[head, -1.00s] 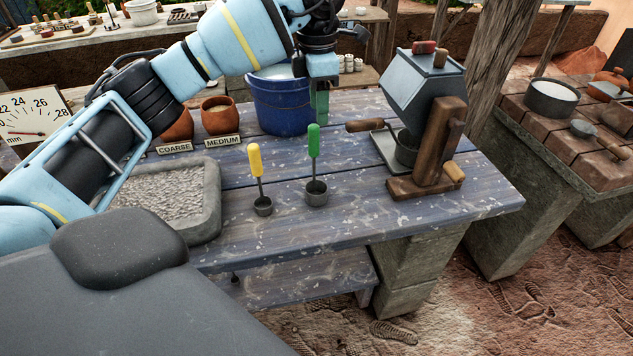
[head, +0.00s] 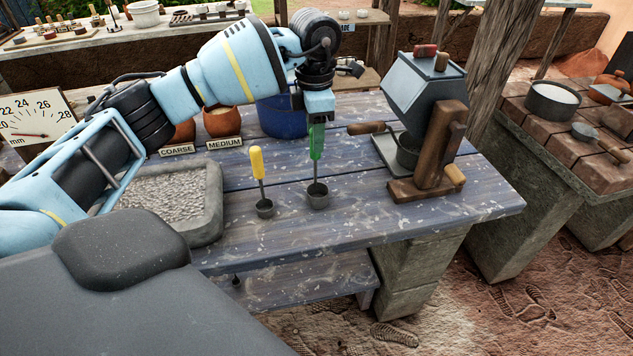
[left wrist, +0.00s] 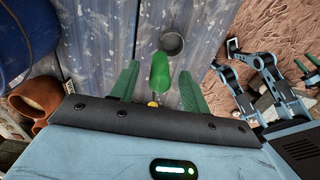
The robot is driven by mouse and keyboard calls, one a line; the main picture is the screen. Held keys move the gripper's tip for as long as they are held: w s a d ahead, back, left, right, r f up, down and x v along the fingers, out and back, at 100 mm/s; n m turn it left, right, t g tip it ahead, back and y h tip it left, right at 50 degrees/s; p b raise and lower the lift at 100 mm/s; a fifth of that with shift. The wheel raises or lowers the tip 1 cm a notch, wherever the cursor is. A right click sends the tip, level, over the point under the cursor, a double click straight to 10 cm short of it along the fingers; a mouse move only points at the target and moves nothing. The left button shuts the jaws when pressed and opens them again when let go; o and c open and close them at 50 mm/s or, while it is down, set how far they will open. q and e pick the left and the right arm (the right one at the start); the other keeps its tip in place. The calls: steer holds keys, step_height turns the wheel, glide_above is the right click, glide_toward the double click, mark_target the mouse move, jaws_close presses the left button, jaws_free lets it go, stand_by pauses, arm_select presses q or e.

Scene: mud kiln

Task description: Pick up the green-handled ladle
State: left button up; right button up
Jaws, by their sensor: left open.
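The green-handled ladle (head: 316,170) stands upright on the blue-grey plank table, its small metal cup (head: 317,198) at the bottom. In the left wrist view its green handle (left wrist: 160,72) lies between my two green fingers, with a gap on each side, and its cup (left wrist: 172,44) shows beyond. My left gripper (head: 316,140) points down at the handle's top, open. The fingers overlap the handle in the head view.
A yellow-handled ladle (head: 258,168) stands just left. A stone tray (head: 205,205) is further left. A blue bucket (head: 281,115) is behind, and a wood-and-metal device (head: 432,130) stands to the right. The table front is clear.

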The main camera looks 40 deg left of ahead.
arm_select(q)
steer(key=shift+f, duration=0.75)
steer(key=shift+c, duration=0.3)
jaws_close()
steer(key=shift+r, duration=0.1)
